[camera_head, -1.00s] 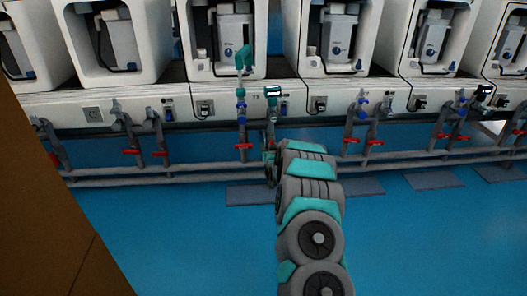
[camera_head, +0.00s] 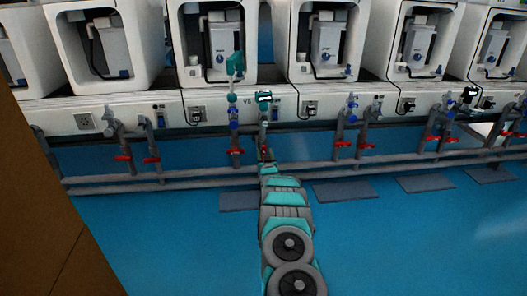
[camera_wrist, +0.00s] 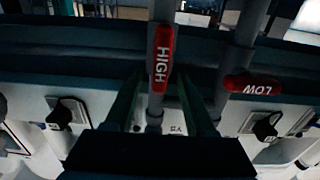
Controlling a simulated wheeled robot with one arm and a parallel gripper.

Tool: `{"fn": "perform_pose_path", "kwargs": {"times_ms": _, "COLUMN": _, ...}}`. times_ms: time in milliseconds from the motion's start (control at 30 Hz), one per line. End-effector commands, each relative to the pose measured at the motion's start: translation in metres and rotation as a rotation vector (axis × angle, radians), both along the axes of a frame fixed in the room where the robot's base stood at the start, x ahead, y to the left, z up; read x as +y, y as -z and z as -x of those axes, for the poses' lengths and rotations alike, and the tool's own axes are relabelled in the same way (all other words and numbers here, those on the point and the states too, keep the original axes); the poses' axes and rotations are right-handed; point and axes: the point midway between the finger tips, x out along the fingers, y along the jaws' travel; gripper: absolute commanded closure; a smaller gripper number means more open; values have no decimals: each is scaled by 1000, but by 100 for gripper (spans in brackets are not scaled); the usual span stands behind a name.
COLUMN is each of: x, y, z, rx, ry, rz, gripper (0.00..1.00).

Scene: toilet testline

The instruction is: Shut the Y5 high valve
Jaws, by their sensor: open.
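The red HIGH handle (camera_wrist: 161,58) shows in the wrist view, lying in line with its vertical pipe. My gripper (camera_wrist: 160,78) is open, with one dark finger on each side of the handle's lower end; I cannot tell whether either touches it. The red LOW handle (camera_wrist: 252,84) lies across its own pipe to the right, outside the fingers, its lettering upside down. In the head view my arm reaches the pipes below the Y5 label (camera_head: 249,107). The gripper there is small and mostly hides the HIGH handle. The LOW handle (camera_head: 236,151) shows just left of it.
Similar pipe pairs with red handles stand on both sides, such as the left pair (camera_head: 123,157) and right pair (camera_head: 343,144). Horizontal pipes (camera_head: 200,172) run along the row. White units (camera_head: 321,45) stand behind. The blue floor (camera_head: 420,240) is open at right.

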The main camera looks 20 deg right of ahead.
Motion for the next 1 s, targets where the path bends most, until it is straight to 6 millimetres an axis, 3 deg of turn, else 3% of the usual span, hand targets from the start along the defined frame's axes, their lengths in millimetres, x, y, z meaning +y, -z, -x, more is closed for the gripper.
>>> {"fn": "perform_pose_path", "kwargs": {"times_ms": 400, "x": -8, "y": 0, "z": -27, "rx": -1, "ry": 0, "rz": 0, "gripper": 45}}
{"fn": "perform_pose_path", "kwargs": {"times_ms": 833, "x": -9, "y": -1, "z": -31, "rx": -2, "ry": 1, "rz": -2, "gripper": 45}}
{"fn": "perform_pose_path", "kwargs": {"times_ms": 1000, "x": -9, "y": -1, "z": -31, "rx": -1, "ry": 1, "rz": -2, "gripper": 63}}
